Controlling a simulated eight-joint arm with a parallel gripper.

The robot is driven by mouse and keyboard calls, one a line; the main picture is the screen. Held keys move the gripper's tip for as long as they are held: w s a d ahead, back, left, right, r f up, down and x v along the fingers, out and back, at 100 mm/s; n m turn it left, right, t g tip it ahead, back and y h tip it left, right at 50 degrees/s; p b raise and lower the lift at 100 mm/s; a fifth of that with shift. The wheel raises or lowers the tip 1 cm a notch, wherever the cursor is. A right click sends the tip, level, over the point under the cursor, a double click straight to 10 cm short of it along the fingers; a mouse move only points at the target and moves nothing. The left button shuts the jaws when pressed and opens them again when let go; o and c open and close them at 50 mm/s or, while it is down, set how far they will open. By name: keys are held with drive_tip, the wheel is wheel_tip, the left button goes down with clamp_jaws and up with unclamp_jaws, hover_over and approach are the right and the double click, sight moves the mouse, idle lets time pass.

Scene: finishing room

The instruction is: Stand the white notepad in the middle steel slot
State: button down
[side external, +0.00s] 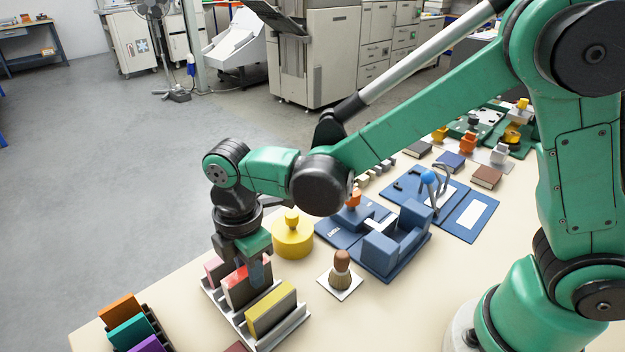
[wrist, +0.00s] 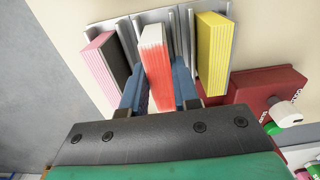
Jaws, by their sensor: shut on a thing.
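The steel rack (side external: 291,331) stands at the near left of the table, and its upright dividers also show in the wrist view (wrist: 177,35). A notepad with red sides and whitish page edges (wrist: 155,60) is upright between my gripper's blue fingers. My gripper (side external: 250,274) is shut on it, over the middle of the rack. The pad lines up with the middle slot, between a pink pad (wrist: 98,60) and a yellow pad (wrist: 213,55) standing in the outer slots. The pad's lower edge is hidden, so I cannot tell whether it touches the slot floor.
A yellow round block (side external: 292,238) and a brush on a white card (side external: 341,272) stand close right of the rack. A holder with orange, teal and purple pads (side external: 130,330) is at the front left. A dark red box (wrist: 262,88) lies beside the rack.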

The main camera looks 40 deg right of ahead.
drive_tip(key=shift+f, duration=0.6)
idle(0.6)
drive_tip(key=c, duration=0.9)
unclamp_jaws()
wheel_tip(320, 180, up, 11)
drive_tip(key=shift+f, duration=0.1)
drive_tip(key=s+d+m+t, duration=0.1)
drive_tip(key=d+m+t, duration=0.1)
drive_tip(key=d+m, duration=0.3)
drive_tip(key=s+d+m+t, duration=0.2)
drive_tip(key=d+m, duration=0.3)
drive_tip(key=m, duration=0.2)
drive_tip(key=s+d+f+m+t, duration=0.1)
drive_tip(key=d+m+t, duration=0.2)
drive_tip(key=d+m, duration=0.3)
drive_tip(key=shift+s, duration=0.3)
